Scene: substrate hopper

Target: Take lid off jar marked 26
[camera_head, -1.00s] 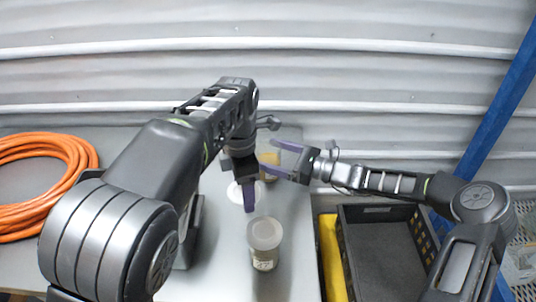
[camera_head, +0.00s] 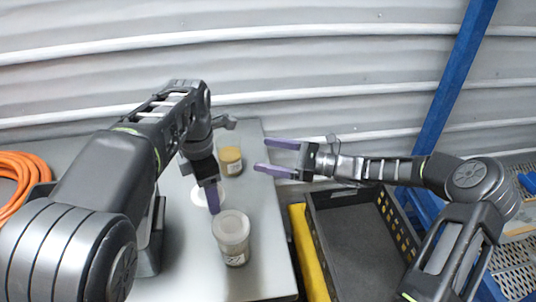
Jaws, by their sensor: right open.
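A clear jar (camera_head: 235,257) with a pale lid (camera_head: 231,226) stands upright at the front of the grey table; the marking on its label is too small to read. A second jar (camera_head: 230,165) with a yellow-brown top stands behind it, its marking also unreadable. A flat white disc (camera_head: 203,195) lies between them, partly hidden by my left gripper. My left gripper (camera_head: 214,208) points down just behind and left of the front jar; its finger gap does not show. My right gripper (camera_head: 262,155) is open and empty, right of the rear jar, pointing left.
The grey table (camera_head: 180,275) has clear room around the front jar. A black crate (camera_head: 318,222) stands to the right, beside a yellow bar (camera_head: 309,255). An orange hose (camera_head: 28,168) lies far left. A corrugated wall closes the back; a blue post (camera_head: 452,80) stands right.

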